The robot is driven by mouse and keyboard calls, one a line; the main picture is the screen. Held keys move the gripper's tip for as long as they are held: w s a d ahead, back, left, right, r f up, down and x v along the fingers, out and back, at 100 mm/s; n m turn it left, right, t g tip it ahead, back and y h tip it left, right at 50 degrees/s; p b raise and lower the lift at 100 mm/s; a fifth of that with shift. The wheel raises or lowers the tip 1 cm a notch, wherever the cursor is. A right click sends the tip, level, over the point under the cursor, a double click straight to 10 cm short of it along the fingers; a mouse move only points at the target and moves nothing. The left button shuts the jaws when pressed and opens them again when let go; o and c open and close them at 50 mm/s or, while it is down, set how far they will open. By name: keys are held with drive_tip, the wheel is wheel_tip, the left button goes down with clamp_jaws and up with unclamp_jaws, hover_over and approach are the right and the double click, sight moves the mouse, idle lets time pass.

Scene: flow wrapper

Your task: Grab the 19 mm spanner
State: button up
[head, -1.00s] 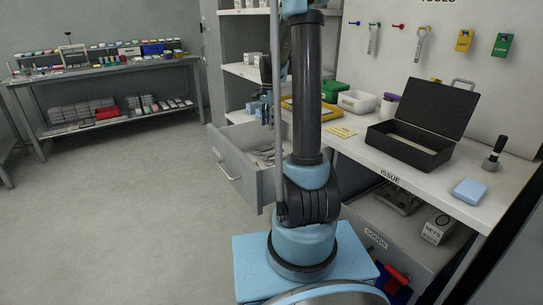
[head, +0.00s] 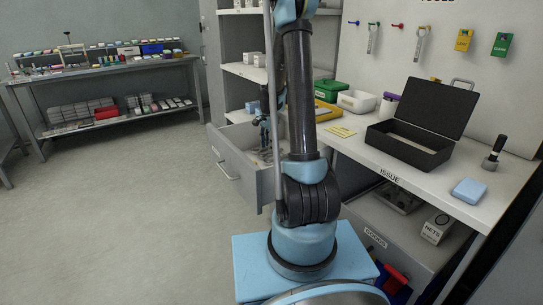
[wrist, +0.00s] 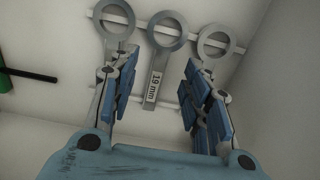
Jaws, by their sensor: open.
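The 19 mm spanner (wrist: 157,66) shows in the wrist view, with its ring end up and a "19 mm" label on its shaft. It lies between two similar spanners, one on the left (wrist: 115,22) and one on the right (wrist: 215,42). My gripper (wrist: 157,75) is open, with one blue-padded finger on each side of the 19 mm spanner. The fingers look apart from it and partly cover the two neighbours. In the head view my gripper (head: 265,134) is down in the open drawer (head: 238,172), and the spanner cannot be made out there.
Light drawer walls stand close around the gripper. A green-and-black tool (wrist: 24,76) lies at the left in the wrist view. The ISSUE counter (head: 420,180) with an open black case (head: 408,145) is to the right. Other spanners (head: 373,40) hang on the wall.

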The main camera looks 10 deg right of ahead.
drive_tip(key=shift+f, duration=1.35)
clamp_jaws()
drive_tip(key=shift+r, duration=0.1)
